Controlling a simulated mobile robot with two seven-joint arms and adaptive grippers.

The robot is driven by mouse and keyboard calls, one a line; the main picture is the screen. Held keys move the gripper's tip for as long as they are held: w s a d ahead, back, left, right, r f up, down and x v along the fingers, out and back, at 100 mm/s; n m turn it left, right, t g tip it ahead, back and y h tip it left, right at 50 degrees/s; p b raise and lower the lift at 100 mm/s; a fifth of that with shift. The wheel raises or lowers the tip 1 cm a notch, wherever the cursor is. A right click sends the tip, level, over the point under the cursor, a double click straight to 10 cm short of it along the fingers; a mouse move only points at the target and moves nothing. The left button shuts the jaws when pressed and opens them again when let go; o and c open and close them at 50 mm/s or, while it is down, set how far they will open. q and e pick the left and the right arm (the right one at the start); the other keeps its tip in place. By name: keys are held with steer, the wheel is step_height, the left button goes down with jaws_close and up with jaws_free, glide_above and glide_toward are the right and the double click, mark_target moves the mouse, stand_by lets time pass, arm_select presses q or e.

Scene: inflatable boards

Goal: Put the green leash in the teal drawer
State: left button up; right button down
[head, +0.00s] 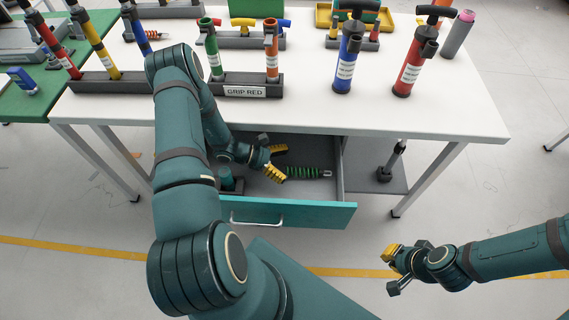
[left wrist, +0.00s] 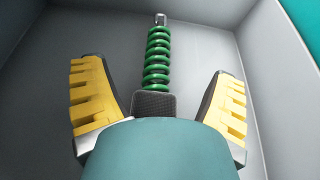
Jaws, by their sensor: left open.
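The green leash (head: 302,172) is a coiled green cord with a dark end and a metal clip. It lies on the floor of the open teal drawer (head: 325,213) under the white table. My left gripper (head: 279,161) is inside the drawer, open, with its yellow fingers just left of the leash. In the left wrist view the leash (left wrist: 158,58) lies beyond and between the two spread fingers, and they do not grip it. My right gripper (head: 392,268) is outside, right of the drawer; whether its jaws are open is unclear.
The white table (head: 420,115) holds a blue pump (head: 347,65), a red pump (head: 410,68) and a rack labelled GRIP RED (head: 240,89). Another pump (head: 392,160) stands on a low shelf right of the drawer. The floor in front is clear.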

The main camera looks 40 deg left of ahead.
arm_select(q)
steer(key=v, duration=1.2)
steer(key=shift+p, duration=0.3)
steer(key=shift+r, duration=0.1)
